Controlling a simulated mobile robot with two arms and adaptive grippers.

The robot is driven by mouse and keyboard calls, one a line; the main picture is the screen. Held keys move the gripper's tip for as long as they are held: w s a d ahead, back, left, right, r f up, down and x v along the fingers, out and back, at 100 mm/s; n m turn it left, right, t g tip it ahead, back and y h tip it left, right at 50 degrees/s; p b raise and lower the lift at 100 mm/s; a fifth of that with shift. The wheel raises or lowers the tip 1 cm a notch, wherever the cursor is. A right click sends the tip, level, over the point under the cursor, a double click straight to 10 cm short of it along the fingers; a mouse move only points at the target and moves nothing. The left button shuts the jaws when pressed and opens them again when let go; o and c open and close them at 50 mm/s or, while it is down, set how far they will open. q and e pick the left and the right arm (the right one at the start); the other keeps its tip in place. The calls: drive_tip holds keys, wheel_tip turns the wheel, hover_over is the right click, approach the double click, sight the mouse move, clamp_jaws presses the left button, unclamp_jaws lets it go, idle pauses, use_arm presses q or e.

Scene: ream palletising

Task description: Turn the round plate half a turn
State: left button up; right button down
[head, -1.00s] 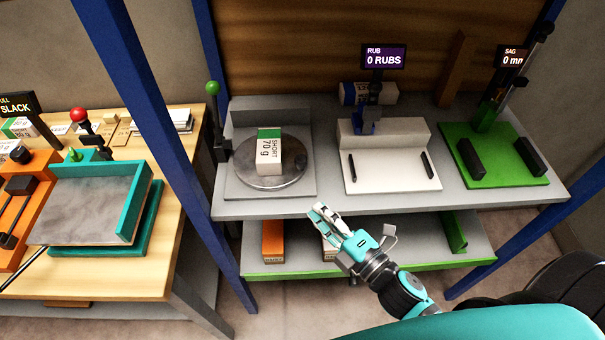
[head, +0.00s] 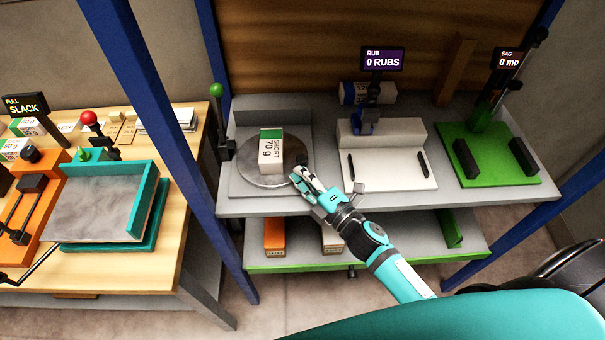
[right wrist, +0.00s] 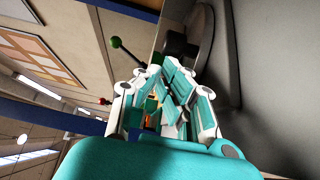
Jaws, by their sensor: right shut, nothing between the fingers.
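The round plate (head: 254,179) is a grey metal disc on a square grey base (head: 300,192) on the upper shelf. A small ream (head: 271,150) marked SHORT 70 g, white with a green end, stands on the plate. My right gripper (head: 297,174) is shut and empty, its fingertips at the right front rim of the plate. I cannot tell whether they touch it. The right wrist view shows the closed fingers (right wrist: 165,85) large, hiding much of what lies ahead. My left gripper is not in view.
A lever with a green ball (head: 216,90) stands left of the plate. Right of it are the white RUB station (head: 390,172) and the green SAG station (head: 490,160). A blue post (head: 160,110) rises at the left, before a wooden table with a teal tray (head: 148,200).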

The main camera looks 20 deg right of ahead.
drive_tip(key=shift+w+d+n+g+y, duration=0.3)
drive_tip(key=shift+d+n+g+y, duration=0.3)
drive_tip(key=shift+y, duration=0.4)
drive_tip(key=shift+w+d, duration=0.1)
drive_tip(key=shift+d, duration=0.15)
drive_tip(key=shift+w+d, duration=0.7)
drive_tip(key=shift+d, duration=0.2)
drive_tip(key=shift+w+d+b, duration=0.5)
drive_tip(key=shift+w+d, duration=0.15)
drive_tip(key=shift+w, duration=0.1)
drive_tip(key=shift+w+d, duration=0.1)
drive_tip(key=shift+w, duration=0.05)
drive_tip(key=shift+f, duration=0.1)
idle(0.4)
